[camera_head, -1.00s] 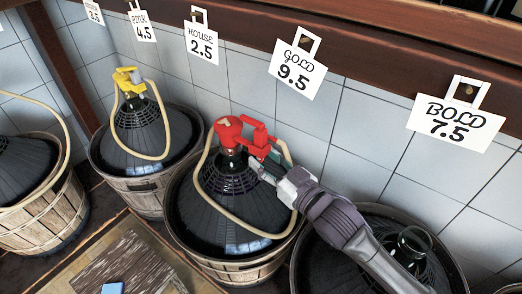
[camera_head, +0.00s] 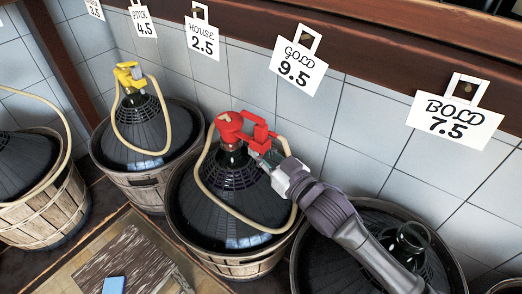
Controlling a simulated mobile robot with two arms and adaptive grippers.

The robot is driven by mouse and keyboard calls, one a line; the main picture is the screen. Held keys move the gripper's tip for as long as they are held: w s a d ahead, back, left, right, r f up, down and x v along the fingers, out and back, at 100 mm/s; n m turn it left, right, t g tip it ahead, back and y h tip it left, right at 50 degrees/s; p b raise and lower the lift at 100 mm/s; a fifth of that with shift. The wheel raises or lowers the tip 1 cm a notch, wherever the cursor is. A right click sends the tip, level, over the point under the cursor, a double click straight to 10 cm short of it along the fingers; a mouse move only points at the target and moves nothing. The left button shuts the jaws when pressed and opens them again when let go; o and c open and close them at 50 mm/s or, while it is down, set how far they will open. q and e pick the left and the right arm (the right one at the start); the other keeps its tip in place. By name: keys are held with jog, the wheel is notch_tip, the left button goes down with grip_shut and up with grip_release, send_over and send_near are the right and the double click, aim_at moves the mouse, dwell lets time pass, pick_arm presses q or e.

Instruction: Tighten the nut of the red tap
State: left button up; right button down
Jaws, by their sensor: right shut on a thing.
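The red tap (camera_head: 231,127) sits on the neck of a dark demijohn (camera_head: 222,205) in a wooden basket, near the middle of the head view. A beige hose hangs from it in a loop. My right gripper (camera_head: 262,158) reaches in from the lower right and is shut at the right side of the tap, just below its red side part. The nut is too small and too covered by the fingers to make out. My left gripper is not in view.
A demijohn with a yellow tap (camera_head: 129,76) stands to the left, another basket (camera_head: 45,215) at the far left. An untapped demijohn (camera_head: 408,240) stands under my right arm. Price cards hang from the beam (camera_head: 340,45). A board with a blue item (camera_head: 113,285) lies in front.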

jog(key=shift+a+m+t+h, duration=0.1)
jog(key=shift+m+t+h, duration=0.9)
jog(key=shift+h, duration=0.5)
jog(key=shift+m+h, duration=0.5)
jog(key=c, duration=1.1)
grip_release()
jog(key=v, duration=1.2)
jog(key=shift+f, duration=0.2)
